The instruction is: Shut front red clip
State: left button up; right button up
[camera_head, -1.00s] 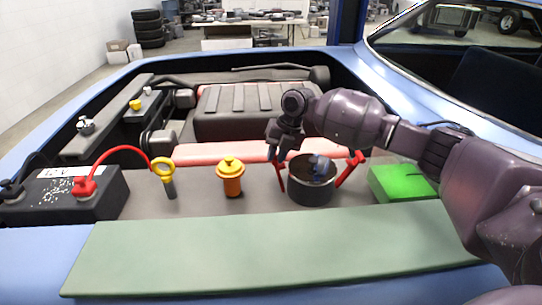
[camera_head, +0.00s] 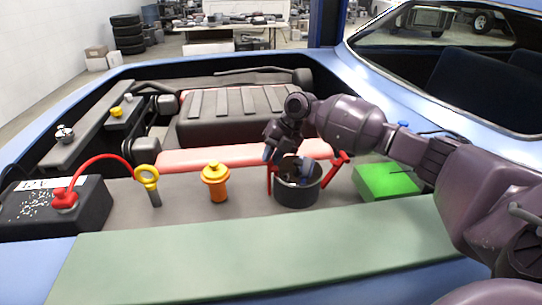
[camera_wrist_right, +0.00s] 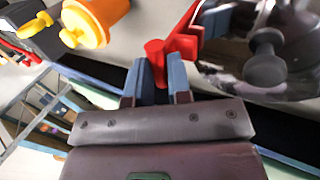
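A dark round pot (camera_head: 297,193) stands on the grey ledge with a red clip on each side. The left-side red clip (camera_head: 270,181) stands upright close against the pot. The right-side red clip (camera_head: 341,160) leans outward, away from the pot. My right gripper (camera_head: 277,156) reaches in from the right, over the pot, to the left-side clip. In the right wrist view its two blue-grey fingers (camera_wrist_right: 158,75) are close together on either side of the red clip's end (camera_wrist_right: 155,48). My left gripper is out of view.
An orange-yellow capped filler (camera_head: 216,182) and a yellow ring dipstick (camera_head: 147,178) stand left of the pot. A black battery (camera_head: 50,212) with a red cable is further left. A green block (camera_head: 386,182) lies right. The green mat (camera_head: 250,250) in front is clear.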

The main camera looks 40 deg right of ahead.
jog(key=o, duration=0.5)
jog(key=shift+s+d+f, duration=0.1)
jog(key=shift+d+f, duration=0.1)
jog(key=shift+d, duration=0.05)
jog(key=shift+c, duration=0.2)
jog(key=shift+r, duration=0.1)
jog(key=shift+d+r, duration=0.15)
jog(key=shift+r, duration=0.3)
jog(key=p+v, duration=0.1)
jog(key=v, duration=0.8)
jog(key=shift+s+d+r, duration=0.15)
jog(key=shift+s+r, duration=0.05)
jog(key=shift+r, duration=0.1)
